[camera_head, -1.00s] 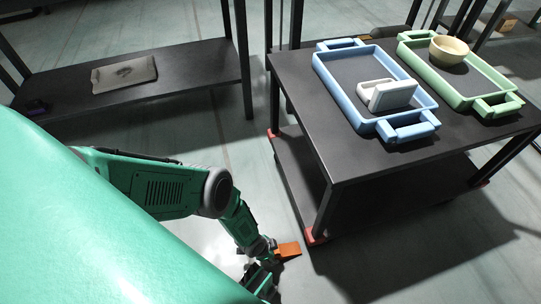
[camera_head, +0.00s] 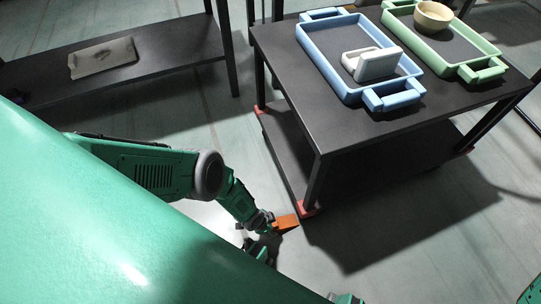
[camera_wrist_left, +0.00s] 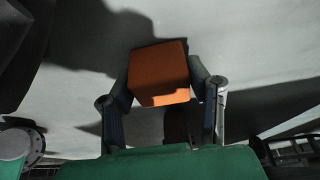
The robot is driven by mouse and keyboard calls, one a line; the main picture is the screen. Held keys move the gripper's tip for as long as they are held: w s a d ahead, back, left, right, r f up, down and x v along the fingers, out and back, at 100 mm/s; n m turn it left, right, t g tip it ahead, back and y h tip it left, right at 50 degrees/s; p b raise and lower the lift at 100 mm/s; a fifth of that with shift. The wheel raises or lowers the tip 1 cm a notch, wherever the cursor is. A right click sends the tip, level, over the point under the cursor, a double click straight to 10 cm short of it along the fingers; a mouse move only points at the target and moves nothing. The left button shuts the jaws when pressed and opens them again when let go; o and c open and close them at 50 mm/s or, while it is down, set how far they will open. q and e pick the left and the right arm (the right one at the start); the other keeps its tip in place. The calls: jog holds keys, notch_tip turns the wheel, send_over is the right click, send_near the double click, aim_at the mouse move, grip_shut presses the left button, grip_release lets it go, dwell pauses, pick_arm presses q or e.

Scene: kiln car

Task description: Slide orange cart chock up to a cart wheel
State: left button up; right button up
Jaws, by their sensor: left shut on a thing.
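The orange chock (camera_head: 287,222) is on or close to the floor at the near corner of the dark cart (camera_head: 345,140). My left gripper (camera_head: 268,227) is shut on it. In the left wrist view the chock (camera_wrist_left: 158,72) sits between the two fingers (camera_wrist_left: 162,98). The chock's far end is at or very near the red piece (camera_head: 308,209) at the foot of the cart's near leg. I cannot tell whether they touch. The wheel itself is not clear there. My right gripper is not in view.
A blue tray (camera_head: 304,48) holding a pale grey object (camera_head: 372,65) and a green tray (camera_head: 487,47) holding a beige bowl (camera_head: 433,17) rest on the cart top. A dark shelf (camera_head: 180,45) with a grey slab (camera_head: 102,57) stands at left. Floor between them is clear.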

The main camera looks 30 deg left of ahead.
aim_at(278, 224)
pick_arm(q)
jog(key=shift+w+d, duration=0.15)
jog(key=shift+w+d, duration=0.95)
jog(key=shift+w, duration=0.05)
jog(key=o, duration=1.4)
jog(key=shift+r, duration=0.1)
jog(key=shift+p+v, duration=4)
jog(key=shift+p, duration=0.05)
jog(key=shift+a, duration=0.1)
